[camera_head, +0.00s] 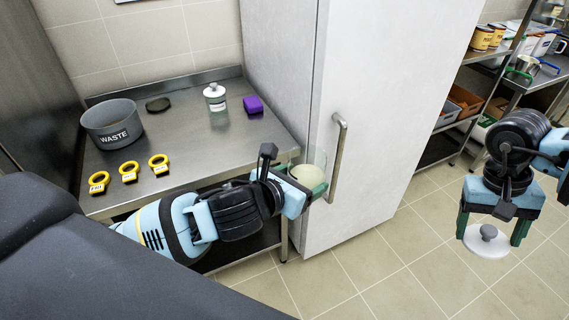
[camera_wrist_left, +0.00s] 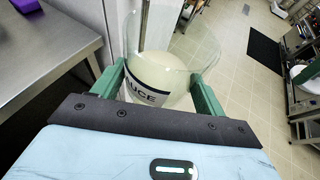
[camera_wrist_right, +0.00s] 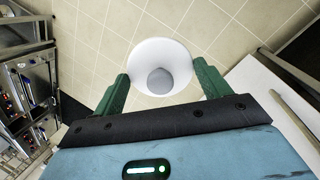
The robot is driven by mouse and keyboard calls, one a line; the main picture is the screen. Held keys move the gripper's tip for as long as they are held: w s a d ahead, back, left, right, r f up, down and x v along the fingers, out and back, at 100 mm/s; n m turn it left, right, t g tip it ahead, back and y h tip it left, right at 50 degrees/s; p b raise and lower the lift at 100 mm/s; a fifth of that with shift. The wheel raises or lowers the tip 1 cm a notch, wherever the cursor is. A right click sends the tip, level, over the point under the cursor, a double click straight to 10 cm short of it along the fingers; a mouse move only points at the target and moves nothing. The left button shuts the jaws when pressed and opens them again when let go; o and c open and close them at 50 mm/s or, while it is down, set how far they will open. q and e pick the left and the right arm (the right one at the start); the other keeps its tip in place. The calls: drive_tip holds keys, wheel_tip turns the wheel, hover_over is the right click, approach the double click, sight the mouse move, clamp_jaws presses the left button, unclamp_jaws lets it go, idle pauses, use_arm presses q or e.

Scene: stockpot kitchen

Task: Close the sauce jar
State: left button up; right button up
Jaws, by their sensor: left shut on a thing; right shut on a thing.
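The sauce jar (camera_head: 309,174) is a clear open-topped jar with pale contents. My left gripper (camera_head: 310,190) is shut on it, in front of the refrigerator door. In the left wrist view the jar (camera_wrist_left: 165,75) sits between the green fingers (camera_wrist_left: 160,95), its label partly reading "UCE". The white round lid with a grey knob (camera_head: 487,241) is in my right gripper (camera_head: 490,228), at the right above the floor. In the right wrist view the lid (camera_wrist_right: 160,55) shows between the fingers (camera_wrist_right: 160,90). Lid and jar are well apart.
A steel table (camera_head: 190,135) at the left holds a grey WASTE bin (camera_head: 112,124), several yellow rings (camera_head: 129,171), a small white jar (camera_head: 215,97), a purple block (camera_head: 253,105) and a dark flat piece (camera_head: 158,104). The refrigerator handle (camera_head: 338,157) is close behind the jar. Shelves (camera_head: 470,100) stand at the right.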

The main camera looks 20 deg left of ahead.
use_arm(q)
drive_tip(key=s+d+f+m+g+h, duration=0.1)
drive_tip(key=d+m+h, duration=0.3)
drive_tip(key=d, duration=0.5)
drive_tip(key=shift+d+m+g+h, duration=0.3)
drive_tip(key=shift+m+g+h, duration=0.1)
drive_tip(key=shift+g+h, duration=0.25)
drive_tip(key=shift+s, duration=0.1)
use_arm(e)
drive_tip(key=a+r+m+y, duration=0.1)
drive_tip(key=a+r, duration=0.5)
drive_tip(key=a, duration=0.7)
drive_tip(key=a+r+m+t+y, duration=0.1)
drive_tip(key=a+r, duration=0.6)
drive_tip(key=a, duration=0.5)
drive_tip(key=shift+s+a+r+t+y, duration=0.2)
drive_tip(key=shift+s+a+t+y, duration=0.1)
drive_tip(key=shift+a+y, duration=0.1)
drive_tip(key=shift+f, duration=0.15)
drive_tip(key=shift+f, duration=1.85)
drive_tip(key=shift+f, duration=0.85)
